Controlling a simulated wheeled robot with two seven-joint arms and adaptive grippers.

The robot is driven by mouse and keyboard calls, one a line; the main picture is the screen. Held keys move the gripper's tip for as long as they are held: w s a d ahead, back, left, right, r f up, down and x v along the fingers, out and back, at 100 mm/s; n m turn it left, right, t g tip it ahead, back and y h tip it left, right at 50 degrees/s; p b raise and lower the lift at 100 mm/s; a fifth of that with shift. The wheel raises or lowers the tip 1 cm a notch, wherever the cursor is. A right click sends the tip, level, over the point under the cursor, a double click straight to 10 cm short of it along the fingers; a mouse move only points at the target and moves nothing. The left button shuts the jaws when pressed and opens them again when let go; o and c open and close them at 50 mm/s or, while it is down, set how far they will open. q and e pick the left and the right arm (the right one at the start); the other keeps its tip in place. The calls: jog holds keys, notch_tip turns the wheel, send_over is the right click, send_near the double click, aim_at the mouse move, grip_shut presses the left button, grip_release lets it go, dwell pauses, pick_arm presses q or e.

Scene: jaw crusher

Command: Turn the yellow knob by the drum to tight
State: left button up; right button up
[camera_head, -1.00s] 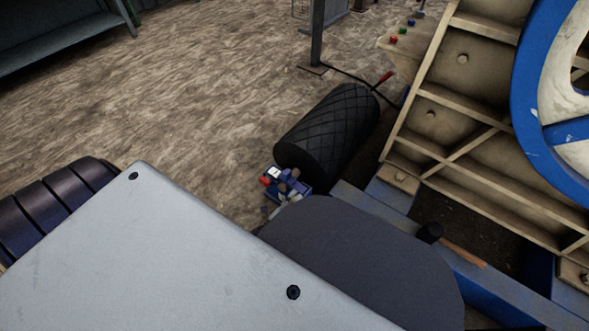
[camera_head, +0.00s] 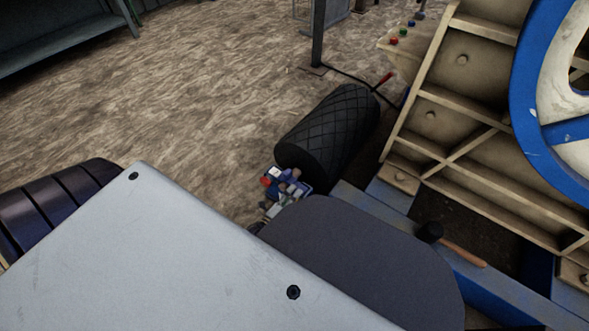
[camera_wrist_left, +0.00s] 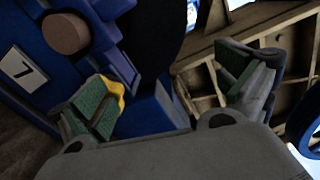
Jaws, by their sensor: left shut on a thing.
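The black drum (camera_head: 328,138) with a crosshatched surface lies by the machine. A blue bracket (camera_head: 303,187) with a red part and a pale label sits at its near end. My left gripper (camera_head: 277,208) is at this bracket, mostly hidden behind my own arm. In the left wrist view, a small piece of the yellow knob (camera_wrist_left: 117,88) shows beside the left finger; the rest is hidden. The knob's turn angle cannot be read. My right gripper is out of view.
The beige ribbed crusher body (camera_head: 470,130) and blue-rimmed wheel (camera_head: 530,110) stand at the right. A hammer (camera_head: 460,252) lies on the blue frame. Open ground lies left of the drum.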

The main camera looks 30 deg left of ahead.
pick_arm(q)
jog(key=shift+w+r+t, duration=0.15)
jog(key=shift+w+r, duration=0.3)
jog(key=shift+r, duration=0.2)
jog(key=shift+w+r+t, duration=0.15)
jog(key=shift+w+r, duration=0.25)
jog(key=shift+r, duration=0.2)
jog(key=shift+s+f, duration=0.6)
jog(key=shift+f, duration=0.1)
jog(key=shift+c, duration=0.3)
jog(key=shift+s, duration=0.3)
jog(key=shift+c, duration=0.8)
jog(key=s+a+p, duration=0.1)
jog(key=s+p, duration=0.3)
jog(key=s, duration=1.1)
jog(key=shift+s+f, duration=0.4)
jog(key=shift+s+f, duration=0.1)
